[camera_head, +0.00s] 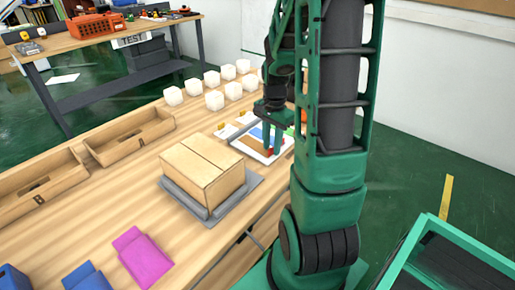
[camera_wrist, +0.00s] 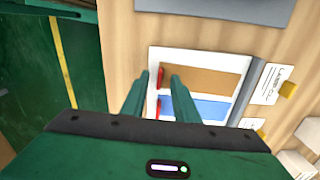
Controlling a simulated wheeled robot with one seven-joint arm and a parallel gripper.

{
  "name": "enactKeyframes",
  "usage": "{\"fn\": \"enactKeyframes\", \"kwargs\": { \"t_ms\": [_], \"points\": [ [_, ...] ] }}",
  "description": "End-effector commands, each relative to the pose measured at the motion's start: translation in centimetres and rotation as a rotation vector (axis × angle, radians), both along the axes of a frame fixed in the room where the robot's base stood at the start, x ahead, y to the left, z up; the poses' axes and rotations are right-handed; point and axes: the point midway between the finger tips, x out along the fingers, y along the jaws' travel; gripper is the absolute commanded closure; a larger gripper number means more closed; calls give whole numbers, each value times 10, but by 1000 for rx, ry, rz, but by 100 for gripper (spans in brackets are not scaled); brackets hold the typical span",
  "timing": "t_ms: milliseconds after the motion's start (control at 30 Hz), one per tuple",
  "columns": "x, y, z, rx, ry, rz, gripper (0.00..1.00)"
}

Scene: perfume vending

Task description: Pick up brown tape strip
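The brown tape strip (camera_head: 253,143) lies flat on a white tray (camera_head: 240,147) on the workbench. In the wrist view, the brown strip (camera_wrist: 210,80) runs to the right from a red end tab (camera_wrist: 160,79). A blue strip (camera_wrist: 205,109) with its own red end lies beside it. My gripper (camera_head: 271,147) is over the tray's near right part, pointing down. In the wrist view, the fingers of my gripper (camera_wrist: 159,75) are apart, with the brown strip's red tab showing between them. I cannot tell how high the fingertips are above the tray.
A cardboard box (camera_head: 203,169) on a grey pad stands left of the tray. Several white cubes (camera_head: 214,99) stand behind it. A label card (camera_wrist: 277,83) with a yellow block lies beside the tray. Pink (camera_head: 144,259) and blue pieces and wooden bins (camera_head: 130,137) are farther left.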

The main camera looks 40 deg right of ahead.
Motion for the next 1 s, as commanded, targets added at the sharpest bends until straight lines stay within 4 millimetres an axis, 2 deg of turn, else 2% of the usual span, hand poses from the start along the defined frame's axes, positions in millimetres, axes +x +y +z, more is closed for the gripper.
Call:
{"fn": "enactKeyframes", "kwargs": {
  "t_ms": [133,367,500,1000],
  "points": [
    [0,0,-11,0,0,0,73],
    [0,0,-12,-1,-1,1,73],
    [0,0,-12,-1,0,0,100],
    [0,0,-9,-1,-1,1,100]
  ]
}}
